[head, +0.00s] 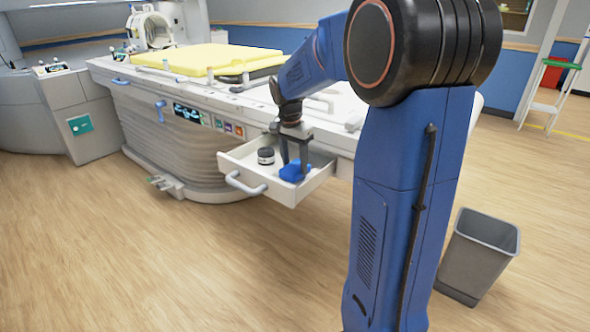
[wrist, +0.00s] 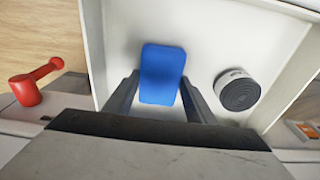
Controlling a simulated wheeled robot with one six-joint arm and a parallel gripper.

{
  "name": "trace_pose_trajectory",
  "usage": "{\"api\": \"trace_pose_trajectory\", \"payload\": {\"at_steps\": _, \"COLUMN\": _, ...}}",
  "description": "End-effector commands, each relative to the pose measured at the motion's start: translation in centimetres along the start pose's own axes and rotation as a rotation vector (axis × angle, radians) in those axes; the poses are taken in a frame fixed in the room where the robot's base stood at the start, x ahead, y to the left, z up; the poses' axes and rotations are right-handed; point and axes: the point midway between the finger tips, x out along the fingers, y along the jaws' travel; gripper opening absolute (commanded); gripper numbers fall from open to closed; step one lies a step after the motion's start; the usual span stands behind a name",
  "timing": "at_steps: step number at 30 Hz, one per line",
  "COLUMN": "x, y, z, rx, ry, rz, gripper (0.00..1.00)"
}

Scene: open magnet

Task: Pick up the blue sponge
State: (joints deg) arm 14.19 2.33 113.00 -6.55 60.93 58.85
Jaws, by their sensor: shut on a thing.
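The blue sponge (head: 295,171) is in the open white drawer (head: 292,193) under the patient table. In the wrist view the blue sponge (wrist: 162,74) lies between the two fingers of my gripper (wrist: 160,98). My gripper (head: 293,165) reaches down into the drawer from above and is shut on the sponge. I cannot tell whether the sponge still touches the drawer floor.
The drawer's walls surround both. A red handle (wrist: 33,84) shows at the wrist view's left. A grey bin (head: 478,255) stands on the floor at right.

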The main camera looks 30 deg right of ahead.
Motion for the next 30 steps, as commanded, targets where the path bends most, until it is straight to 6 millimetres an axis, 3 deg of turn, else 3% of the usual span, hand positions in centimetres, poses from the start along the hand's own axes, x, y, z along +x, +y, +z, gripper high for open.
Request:
{"api": "trace_pose_trajectory", "payload": {"at_steps": 7, "x": -1.4, "y": -0.1, "z": -0.2, "rx": 0.0, "ry": 0.001, "rz": -0.002, "gripper": 0.29}}
{"api": "trace_pose_trajectory", "payload": {"at_steps": 21, "x": -8.9, "y": -0.1, "z": -1.1, "rx": 0.0, "ry": 0.001, "rz": -0.001, "gripper": 0.29}}
{"api": "trace_pose_trajectory", "payload": {"at_steps": 30, "x": -10.0, "y": 0.0, "z": -1.2, "rx": 0.0, "ry": 0.0, "rz": 0.001, "gripper": 0.29}}
